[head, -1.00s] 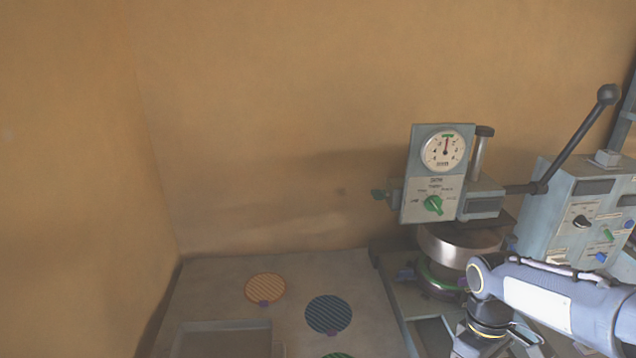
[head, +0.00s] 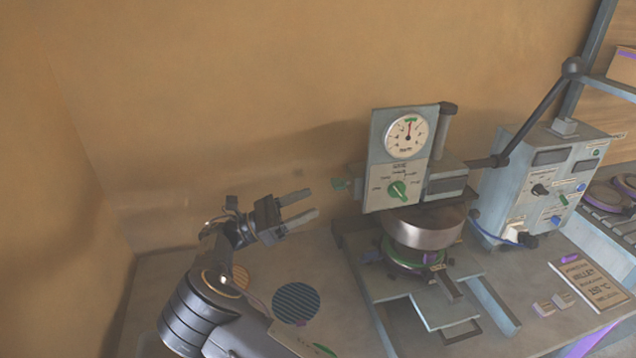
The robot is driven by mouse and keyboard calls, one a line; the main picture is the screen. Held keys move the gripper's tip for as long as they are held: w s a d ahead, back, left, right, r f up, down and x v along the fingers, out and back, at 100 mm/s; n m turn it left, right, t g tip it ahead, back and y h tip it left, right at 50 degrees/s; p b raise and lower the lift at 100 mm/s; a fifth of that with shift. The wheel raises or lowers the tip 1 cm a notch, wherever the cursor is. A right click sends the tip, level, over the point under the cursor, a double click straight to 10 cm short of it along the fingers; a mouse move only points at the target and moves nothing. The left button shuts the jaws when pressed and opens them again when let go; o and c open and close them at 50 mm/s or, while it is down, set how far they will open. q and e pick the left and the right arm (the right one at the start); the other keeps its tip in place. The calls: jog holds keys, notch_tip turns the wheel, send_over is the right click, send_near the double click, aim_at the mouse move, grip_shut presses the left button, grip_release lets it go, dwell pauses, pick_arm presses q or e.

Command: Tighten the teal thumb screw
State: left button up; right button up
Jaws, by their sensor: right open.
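The teal thumb screw (head: 340,186) is small and sticks out from the left side of the press head (head: 393,160), below and left of the round gauge (head: 409,136). My right gripper (head: 309,203) is open and empty. Its fingers point right, towards the screw, and in the picture they end a little left of and below it, with a gap between. The gauge needle points up, near a green mark. My left gripper is not in view.
A green knob (head: 398,190) sits on the press panel, above a round metal platen (head: 424,228). A long black-knobbed lever (head: 538,118) rises to the right. A control box (head: 537,190) stands right of the press. A dark striped disc (head: 296,303) lies on the bench below my gripper.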

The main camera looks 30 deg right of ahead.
aim_at(339, 184)
jog(key=s+d+r+p, duration=0.1)
jog(key=d+r+p, duration=0.2)
jog(key=d, duration=0.2)
jog(key=shift+d+r+t+h, duration=0.2)
jog(key=shift+r+t+h, duration=0.1)
jog(key=shift+h, duration=0.1)
jog(key=shift+c, duration=0.2)
jog(key=shift+f, duration=0.1)
jog(key=c, duration=0.9)
